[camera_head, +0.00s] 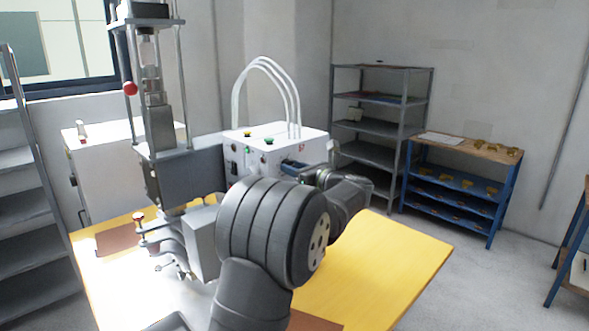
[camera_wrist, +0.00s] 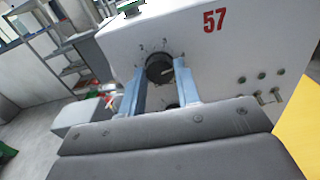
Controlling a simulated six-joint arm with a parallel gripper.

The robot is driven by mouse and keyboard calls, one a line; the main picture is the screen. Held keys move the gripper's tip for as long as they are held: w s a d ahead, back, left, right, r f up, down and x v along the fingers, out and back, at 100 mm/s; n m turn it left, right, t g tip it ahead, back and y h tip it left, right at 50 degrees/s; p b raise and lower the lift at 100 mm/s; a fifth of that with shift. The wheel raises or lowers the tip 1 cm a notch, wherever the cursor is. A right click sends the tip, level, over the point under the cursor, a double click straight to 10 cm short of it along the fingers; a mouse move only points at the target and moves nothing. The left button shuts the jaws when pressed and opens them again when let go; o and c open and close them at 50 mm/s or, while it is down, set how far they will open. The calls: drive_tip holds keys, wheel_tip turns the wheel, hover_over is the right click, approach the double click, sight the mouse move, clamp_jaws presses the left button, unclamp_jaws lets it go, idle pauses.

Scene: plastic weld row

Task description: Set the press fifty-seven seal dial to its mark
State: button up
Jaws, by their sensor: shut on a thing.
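The white control box marked 57 (camera_wrist: 228,55) fills the wrist view. Its upper black round dial (camera_wrist: 158,69) has a light pointer line and small scale marks around it. My gripper (camera_wrist: 160,80) has its two blue-grey fingers on either side of this dial, shut on it. A second dark knob sits just below, mostly hidden behind my gripper. In the head view the white box (camera_head: 310,146) stands at the back of the yellow bench, and my gripper (camera_head: 296,167) reaches its front, largely hidden by my arm. The pointer's exact setting is too small to read.
A tall metal press (camera_head: 152,90) with red knobs stands left of the box. The yellow bench (camera_head: 385,255) is clear at right. Green and small buttons (camera_wrist: 262,75) and switches sit right of the dial. Shelves (camera_head: 375,115) and a blue rack (camera_head: 455,190) stand behind.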

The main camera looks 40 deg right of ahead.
drive_tip(key=m, duration=2.9)
drive_tip(key=shift+f, duration=0.15)
idle(1.3)
idle(0.3)
drive_tip(key=o, duration=1)
drive_tip(key=shift+c, duration=0.2)
